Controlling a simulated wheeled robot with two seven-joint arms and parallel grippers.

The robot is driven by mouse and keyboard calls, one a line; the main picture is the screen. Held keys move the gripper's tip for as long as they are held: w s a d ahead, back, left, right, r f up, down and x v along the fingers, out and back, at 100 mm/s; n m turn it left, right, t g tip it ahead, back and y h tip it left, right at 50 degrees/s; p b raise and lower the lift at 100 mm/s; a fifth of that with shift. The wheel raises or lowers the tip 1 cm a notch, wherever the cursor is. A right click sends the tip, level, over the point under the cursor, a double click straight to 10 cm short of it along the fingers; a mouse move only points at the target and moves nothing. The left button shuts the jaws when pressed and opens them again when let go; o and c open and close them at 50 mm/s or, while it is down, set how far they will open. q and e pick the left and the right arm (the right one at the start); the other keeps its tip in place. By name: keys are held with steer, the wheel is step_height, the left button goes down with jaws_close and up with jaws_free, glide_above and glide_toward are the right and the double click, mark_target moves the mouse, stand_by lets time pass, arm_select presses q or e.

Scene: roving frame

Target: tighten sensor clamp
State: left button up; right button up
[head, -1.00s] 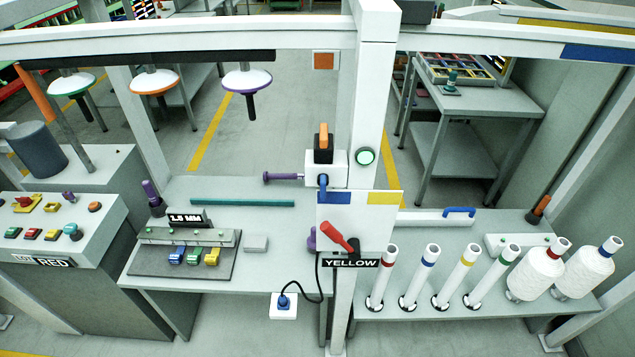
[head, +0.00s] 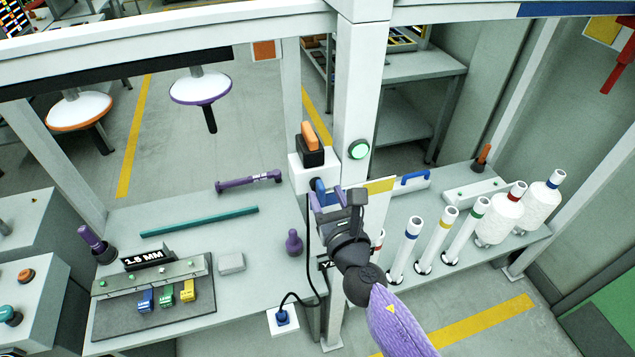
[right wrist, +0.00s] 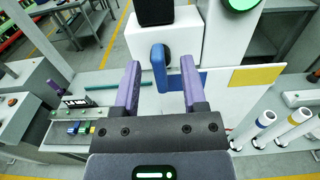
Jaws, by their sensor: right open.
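The sensor clamp shows as a white block (head: 305,172) on the white post, with a black sensor body (head: 311,155) with an orange top (head: 310,134) above it. A blue lever (head: 321,189) sits on the block's front. In the right wrist view the blue lever (right wrist: 159,68) appears upright between the two purple fingers. My right gripper (right wrist: 160,64) is open, with a gap on each side of the lever; whether it touches the lever I cannot tell. The gripper (head: 328,198) partly covers the lever in the head view. My left gripper is not in view.
A green round button (head: 359,149) is on the post right of the block. A black cable (head: 308,240) hangs below to a white socket box (head: 283,320). White tubes (head: 436,240) and spools stand at right. A purple tool (head: 248,182) and teal bar (head: 200,221) lie on the left table.

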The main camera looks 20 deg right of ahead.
mark_target(323, 192)
steer(key=shift+w+a, duration=0.15)
steer(key=shift+w, duration=1.5)
jaws_close()
